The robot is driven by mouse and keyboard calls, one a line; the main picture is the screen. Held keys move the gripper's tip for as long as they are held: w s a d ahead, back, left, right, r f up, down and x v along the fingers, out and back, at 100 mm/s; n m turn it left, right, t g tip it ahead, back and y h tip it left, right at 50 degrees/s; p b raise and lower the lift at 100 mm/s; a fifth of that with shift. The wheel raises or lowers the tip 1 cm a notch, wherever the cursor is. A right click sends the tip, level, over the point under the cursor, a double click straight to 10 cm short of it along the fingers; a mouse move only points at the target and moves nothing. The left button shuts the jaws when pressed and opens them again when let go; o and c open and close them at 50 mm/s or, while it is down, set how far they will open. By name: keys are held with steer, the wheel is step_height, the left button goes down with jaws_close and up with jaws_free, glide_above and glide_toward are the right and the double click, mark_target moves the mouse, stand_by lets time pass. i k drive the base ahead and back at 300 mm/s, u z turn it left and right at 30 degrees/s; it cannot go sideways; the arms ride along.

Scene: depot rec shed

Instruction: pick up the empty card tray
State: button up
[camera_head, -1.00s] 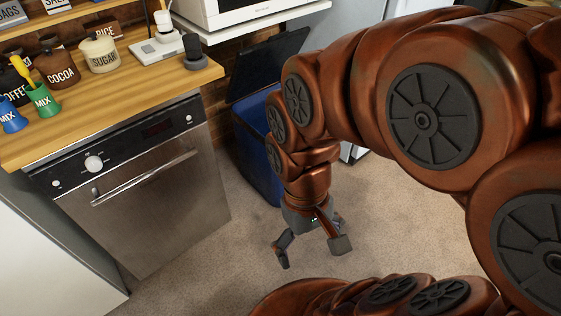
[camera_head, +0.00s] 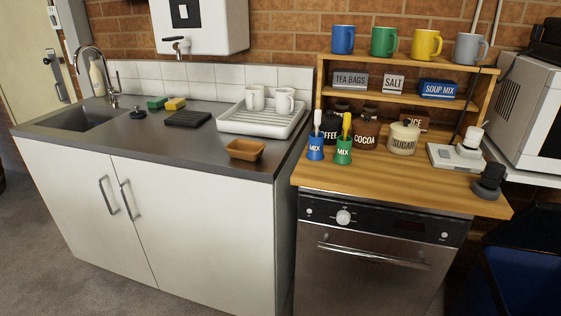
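A small brown open tray (camera_head: 245,150), which looks like the card tray, sits on the steel counter close to its front right edge. Its inside looks empty. It stands in front of a white draining tray (camera_head: 262,128) and apart from it. My gripper and arm are out of view.
Two white mugs (camera_head: 270,99) stand on the draining tray. A black ribbed mat (camera_head: 187,118) and sponges (camera_head: 165,103) lie to the left, beyond which is the sink (camera_head: 75,120). The wooden worktop (camera_head: 400,181) at right holds jars, MIX pots and a shelf. Grey floor is clear at lower left.

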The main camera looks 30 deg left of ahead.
mark_target(250, 150)
steer(key=z, duration=0.5)
steer(key=i, duration=1.25)
steer(key=u, duration=3.45)
